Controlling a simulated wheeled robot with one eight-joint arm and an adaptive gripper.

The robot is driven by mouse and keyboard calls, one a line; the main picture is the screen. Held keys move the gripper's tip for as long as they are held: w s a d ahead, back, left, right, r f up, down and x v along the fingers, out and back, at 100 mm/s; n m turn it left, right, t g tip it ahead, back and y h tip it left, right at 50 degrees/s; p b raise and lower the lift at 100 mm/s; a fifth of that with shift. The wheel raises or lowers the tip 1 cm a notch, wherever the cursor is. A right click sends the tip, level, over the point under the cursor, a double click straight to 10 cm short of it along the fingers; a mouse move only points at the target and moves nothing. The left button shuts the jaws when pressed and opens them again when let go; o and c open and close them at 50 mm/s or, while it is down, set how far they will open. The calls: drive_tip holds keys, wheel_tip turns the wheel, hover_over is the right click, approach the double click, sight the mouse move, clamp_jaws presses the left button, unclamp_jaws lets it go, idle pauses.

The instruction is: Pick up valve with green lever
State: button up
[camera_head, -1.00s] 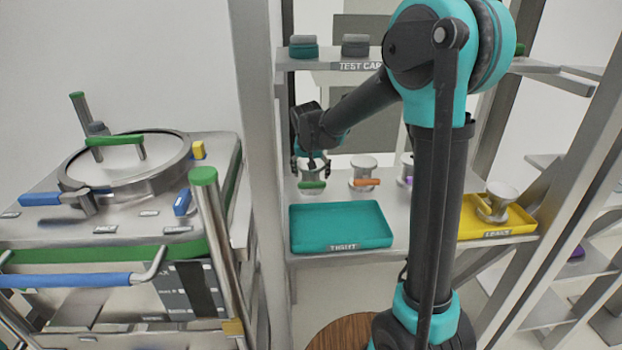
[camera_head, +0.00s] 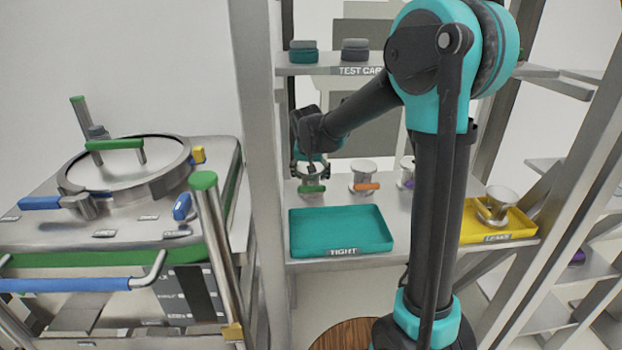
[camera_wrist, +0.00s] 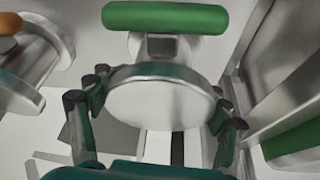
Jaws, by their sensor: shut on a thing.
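The valve with the green lever (camera_head: 313,188) stands on the shelf behind the teal tray, at the left of a row of valves. In the wrist view its green lever (camera_wrist: 165,17) is at the top and its round metal flange (camera_wrist: 155,100) lies between the fingers. My gripper (camera_head: 312,170) comes from above and is shut on the valve's flange, one finger on each side. It also shows in the wrist view (camera_wrist: 155,115). The lower part of the valve is mostly hidden in the wrist view.
A valve with an orange lever (camera_head: 364,178) stands just to the right. The teal tray marked TIGHT (camera_head: 341,250) lies in front. A yellow tray (camera_head: 512,236) holding a valve is at the right. A shelf (camera_head: 335,68) with caps is above, and a post (camera_head: 262,120) stands left.

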drive_tip(key=s+a+r, duration=0.1)
drive_tip(key=s+r, duration=0.3)
drive_tip(key=s, duration=0.2)
drive_tip(key=s+r, duration=0.3)
drive_tip(key=s, duration=0.4)
drive_tip(key=shift+s+a+r, duration=0.3)
drive_tip(key=shift+a+r, duration=0.05)
drive_tip(key=shift+a, duration=0.05)
drive_tip(key=shift+r, duration=0.15)
drive_tip(key=shift+r, duration=2.85)
